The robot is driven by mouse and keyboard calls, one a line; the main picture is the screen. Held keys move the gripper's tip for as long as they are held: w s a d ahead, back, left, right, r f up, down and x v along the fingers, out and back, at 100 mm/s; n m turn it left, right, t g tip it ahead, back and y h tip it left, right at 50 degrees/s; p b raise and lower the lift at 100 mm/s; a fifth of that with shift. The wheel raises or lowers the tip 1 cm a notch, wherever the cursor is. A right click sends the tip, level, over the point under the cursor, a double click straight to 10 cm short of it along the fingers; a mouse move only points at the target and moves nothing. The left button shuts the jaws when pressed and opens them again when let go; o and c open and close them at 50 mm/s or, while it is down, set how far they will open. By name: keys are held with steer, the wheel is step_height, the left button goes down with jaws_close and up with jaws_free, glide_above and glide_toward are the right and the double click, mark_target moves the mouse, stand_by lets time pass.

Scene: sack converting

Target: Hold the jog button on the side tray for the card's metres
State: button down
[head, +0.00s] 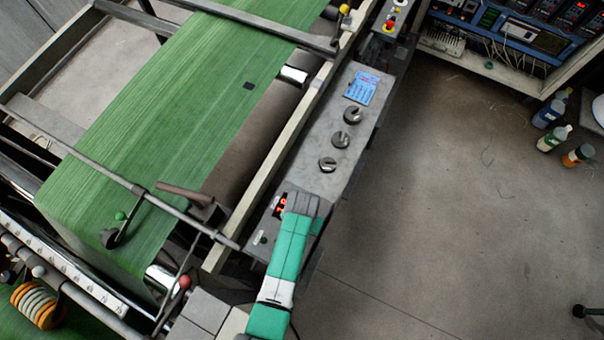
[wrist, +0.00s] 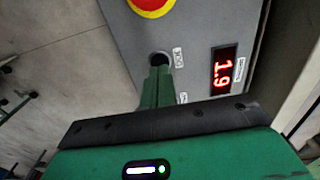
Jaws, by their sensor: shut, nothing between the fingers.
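The side tray (head: 340,135) is a grey sloping panel beside the green web, with a blue-printed card (head: 362,87) on it; the card's figures are too small to read. In the wrist view, my gripper (wrist: 158,72) is shut and empty, its green fingertips over the lower edge of the round black jog button (wrist: 160,58). They look in contact, but I cannot tell how far the button is pressed. A red display (wrist: 223,70) beside it reads about 1.9; it also shows in the head view (head: 280,206). There my arm hides the button.
A red and yellow stop button (wrist: 152,6) sits close to the fingertips. Several dark knobs (head: 345,139) stand along the tray. The green web (head: 190,90) with a dark mark (head: 249,86) runs at left.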

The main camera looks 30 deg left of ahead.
steer(key=shift+f+b, duration=0.85)
steer(key=shift+f, duration=0.2)
step_height(320, 180, up, 6)
steer(key=p, duration=0.5)
steer(key=shift+f, duration=0.45)
stand_by(0.7)
